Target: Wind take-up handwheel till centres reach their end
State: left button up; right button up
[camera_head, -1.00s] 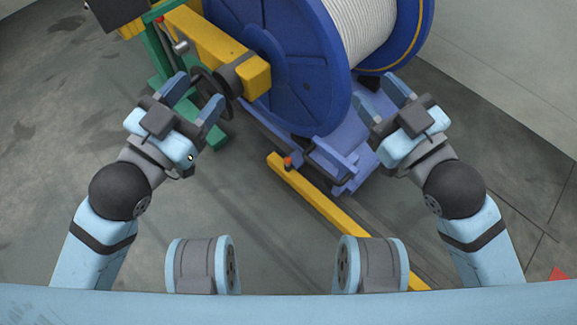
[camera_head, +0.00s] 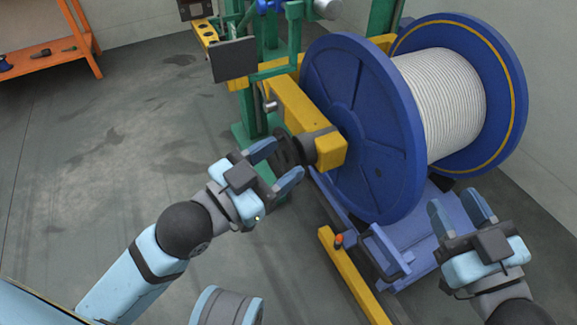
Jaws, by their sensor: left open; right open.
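The dark take-up handwheel (camera_head: 287,150) sits at the left end of the yellow arm (camera_head: 294,106), beside the spool. My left gripper (camera_head: 277,163) is open in front of the handwheel, its two blue fingers pointing toward it. It partly hides the wheel, and I cannot tell whether they touch. The big blue spool (camera_head: 362,150) wound with pale cable (camera_head: 440,98) stands right of the wheel. The centres that hold the spool are hidden. My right gripper (camera_head: 457,205) is open and empty at the right, in front of the spool.
A blue cradle (camera_head: 405,235) lies under the spool, with a yellow floor bar (camera_head: 350,275) in front. A green frame (camera_head: 257,115) with a dark panel (camera_head: 234,59) rises behind the handwheel. An orange table (camera_head: 60,50) stands far left. The left floor is clear.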

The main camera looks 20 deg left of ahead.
aim_at(287, 154)
jog(key=k+j+z, duration=0.2)
jog(key=j+z, duration=0.2)
jog(key=j, duration=0.15)
jog(key=j+z, duration=0.15)
jog(key=z, duration=0.2)
